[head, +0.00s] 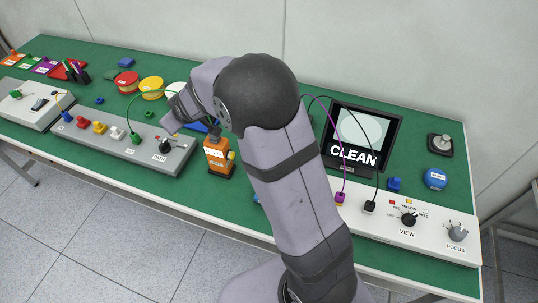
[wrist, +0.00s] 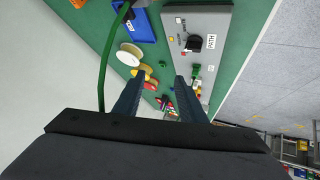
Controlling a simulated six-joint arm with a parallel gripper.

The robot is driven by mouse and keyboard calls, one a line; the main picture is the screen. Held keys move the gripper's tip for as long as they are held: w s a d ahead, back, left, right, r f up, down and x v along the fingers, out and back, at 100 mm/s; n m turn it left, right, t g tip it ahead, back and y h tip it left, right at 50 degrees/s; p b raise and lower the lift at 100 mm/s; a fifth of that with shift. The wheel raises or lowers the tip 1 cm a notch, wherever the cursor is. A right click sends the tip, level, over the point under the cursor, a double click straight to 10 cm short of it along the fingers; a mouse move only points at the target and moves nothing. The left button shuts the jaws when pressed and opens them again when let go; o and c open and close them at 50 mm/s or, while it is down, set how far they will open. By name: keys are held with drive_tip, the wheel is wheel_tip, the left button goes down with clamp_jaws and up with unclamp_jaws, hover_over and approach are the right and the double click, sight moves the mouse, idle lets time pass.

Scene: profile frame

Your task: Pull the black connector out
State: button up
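The black connector (head: 369,207) sits in the white panel (head: 405,234) at the right in the head view. Its black cable curves up toward the monitor. A purple connector (head: 340,198) with a purple cable sits just left of it. My gripper (wrist: 159,79) shows in the wrist view with its two dark fingers apart and nothing between them. In the head view my arm reaches to the left, far from the black connector, and my fingers are not clear there. The black connector is not in the wrist view.
A grey panel (head: 117,144) with coloured plugs, a green connector (head: 135,139) and a knob lies at left. An orange box (head: 217,158) stands beside my arm. A monitor (head: 359,139) reading CLEAN stands behind the white panel, which also carries VIEW (head: 408,219) and FOCUS (head: 457,232) knobs.

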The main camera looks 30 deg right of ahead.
drive_tip(key=s+d+r+n+g+h+p, duration=0.1)
drive_tip(key=s+d+r+n+h, duration=0.15)
drive_tip(key=d, duration=0.75)
drive_tip(key=s+d+r+n+h+p, duration=0.15)
drive_tip(key=d+n, duration=0.25)
drive_tip(key=d, duration=0.5)
drive_tip(key=s+d+r+n+g+h+p, duration=0.1)
drive_tip(key=s+d+r+n+h, duration=0.15)
drive_tip(key=d, duration=0.75)
drive_tip(key=m+g+y+p, duration=0.1)
drive_tip(key=m+g+y, duration=0.1)
drive_tip(key=m+g, duration=0.6)
hover_over(371, 203)
drive_tip(key=w+a, duration=0.2)
drive_tip(key=a, duration=0.1)
wheel_tip(371, 203, down, 13)
drive_tip(key=n+g, duration=0.2)
drive_tip(key=shift+h, duration=0.25)
drive_tip(key=shift+d+x, duration=0.15)
drive_tip(key=shift+x, duration=1.6)
drive_tip(key=shift+d+x, duration=0.15)
drive_tip(key=shift+x, duration=1.6)
drive_tip(key=shift+w, duration=0.1)
drive_tip(key=shift+r, duration=0.1)
clamp_jaws()
